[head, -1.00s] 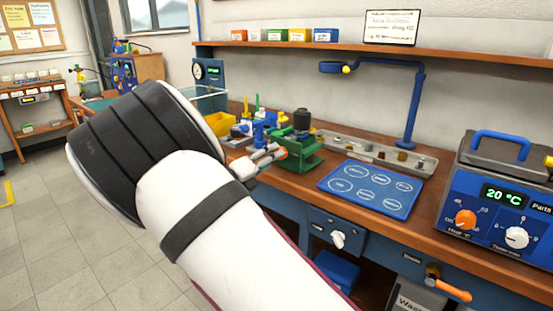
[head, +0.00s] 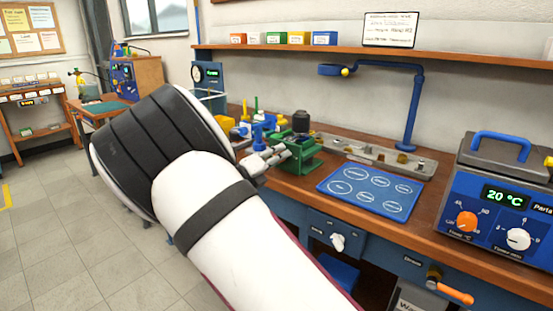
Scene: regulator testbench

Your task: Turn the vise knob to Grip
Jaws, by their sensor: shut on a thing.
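The green vise (head: 305,158) stands on the wooden bench, with a dark cylinder (head: 301,121) upright at it. My gripper (head: 280,153) is at the vise's left side, facing the camera's left. Its fingers are shut on the vise knob, which they and the vise mostly hide. The knob's pointer and any Grip marking are too small or covered to read. My white and black arm fills the middle left and hides part of the bench behind it.
A blue mat (head: 370,190) with outlined circles and a grey tray (head: 385,158) lie right of the vise. A blue heater box (head: 505,205) stands farther right. A white knob (head: 337,242) sits on the bench front. Small blue and yellow items crowd behind the gripper.

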